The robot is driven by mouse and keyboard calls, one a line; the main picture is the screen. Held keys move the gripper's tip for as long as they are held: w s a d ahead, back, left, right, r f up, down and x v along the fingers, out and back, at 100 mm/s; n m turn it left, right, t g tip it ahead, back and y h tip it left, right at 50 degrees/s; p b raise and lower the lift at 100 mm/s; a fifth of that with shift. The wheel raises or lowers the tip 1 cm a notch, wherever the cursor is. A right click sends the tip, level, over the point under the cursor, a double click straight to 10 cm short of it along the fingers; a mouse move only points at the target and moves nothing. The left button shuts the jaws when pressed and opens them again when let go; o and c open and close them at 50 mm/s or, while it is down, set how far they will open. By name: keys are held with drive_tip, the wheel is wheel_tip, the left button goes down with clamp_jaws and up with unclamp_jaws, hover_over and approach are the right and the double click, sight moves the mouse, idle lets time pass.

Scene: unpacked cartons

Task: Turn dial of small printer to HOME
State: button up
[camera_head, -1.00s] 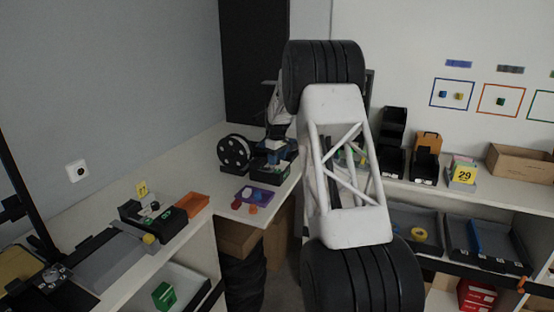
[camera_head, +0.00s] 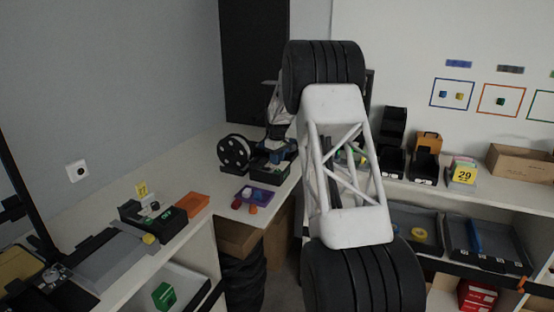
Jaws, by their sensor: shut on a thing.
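The small printer (camera_head: 262,168) is a dark boxy machine at the far end of the left counter, beside a black reel. My gripper (camera_head: 275,146) is a small dark shape at the top of this machine, pointing down and partly merged with it. Its jaws are shut at the small printer's dial. The dial itself, its marks and the HOME position are too small or hidden to make out. My large white and black arm fills the middle of the view.
The black reel (camera_head: 234,153) stands close left of the printer. A purple tray (camera_head: 262,194) with small coloured pieces lies in front. A black device (camera_head: 152,220) and an orange bin (camera_head: 193,203) sit nearer on the counter. Black bins (camera_head: 423,165) stand on the right shelf.

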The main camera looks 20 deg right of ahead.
drive_tip(key=m, duration=0.8)
drive_tip(key=shift+m, duration=0.3)
drive_tip(key=m, duration=0.4)
drive_tip(key=shift+a+m, duration=0.1)
drive_tip(key=shift+m, duration=2.2)
drive_tip(key=o, duration=0.9)
drive_tip(key=shift+r, duration=0.1)
